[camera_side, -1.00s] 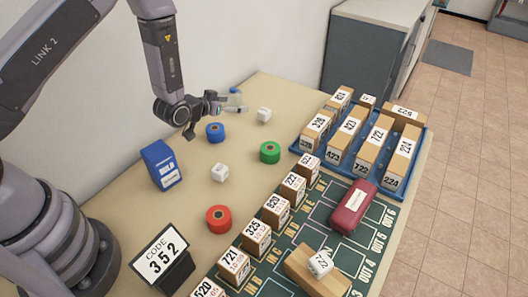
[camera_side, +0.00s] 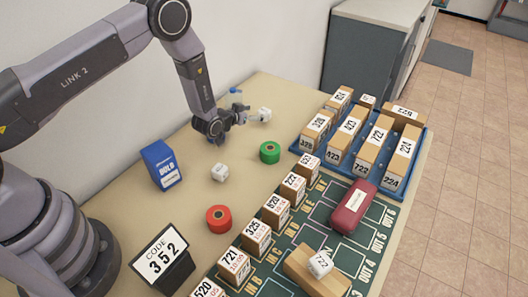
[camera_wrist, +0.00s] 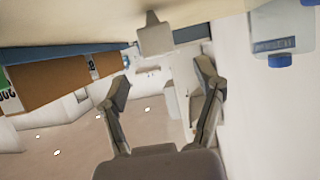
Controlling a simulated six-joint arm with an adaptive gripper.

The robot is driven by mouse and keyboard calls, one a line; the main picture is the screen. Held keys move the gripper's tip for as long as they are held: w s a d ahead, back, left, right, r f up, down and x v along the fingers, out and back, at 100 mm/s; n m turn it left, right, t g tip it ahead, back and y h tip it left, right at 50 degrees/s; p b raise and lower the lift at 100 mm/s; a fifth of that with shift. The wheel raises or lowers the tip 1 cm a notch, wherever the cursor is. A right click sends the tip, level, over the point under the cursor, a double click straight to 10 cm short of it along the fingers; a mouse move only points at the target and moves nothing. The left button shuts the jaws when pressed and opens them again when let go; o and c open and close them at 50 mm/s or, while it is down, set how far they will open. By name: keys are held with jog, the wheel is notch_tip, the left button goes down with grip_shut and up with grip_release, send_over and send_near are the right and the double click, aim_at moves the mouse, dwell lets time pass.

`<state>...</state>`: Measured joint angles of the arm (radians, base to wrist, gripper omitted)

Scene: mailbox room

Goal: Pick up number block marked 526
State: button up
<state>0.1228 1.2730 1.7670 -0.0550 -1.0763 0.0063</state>
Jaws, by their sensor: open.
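A small white block (camera_side: 264,115) stands on the beige table at the back; it shows in the wrist view (camera_wrist: 155,40) ahead of my fingers. Its marking is not readable. A second white block (camera_side: 219,173) lies mid-table, also unreadable. A third white block (camera_side: 320,264), marked with what looks like 722, sits on a brown box. I cannot tell which block is marked 526. My gripper (camera_side: 243,112) is open and low, just left of the back white block. In the wrist view, its fingers (camera_wrist: 162,78) are spread with nothing between them.
A green roll (camera_side: 270,152) and red roll (camera_side: 219,219) stand on the table. A clear bottle (camera_wrist: 285,30) is close on the right in the wrist view. A blue tray (camera_side: 299,148) holds several numbered boxes. A blue carton (camera_side: 161,165) stands left.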

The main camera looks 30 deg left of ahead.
aim_at(264, 111)
jog(key=x, duration=0.3)
jog(key=shift+f, duration=0.15)
jog(key=c, duration=1)
jog(key=shift+c, duration=0.2)
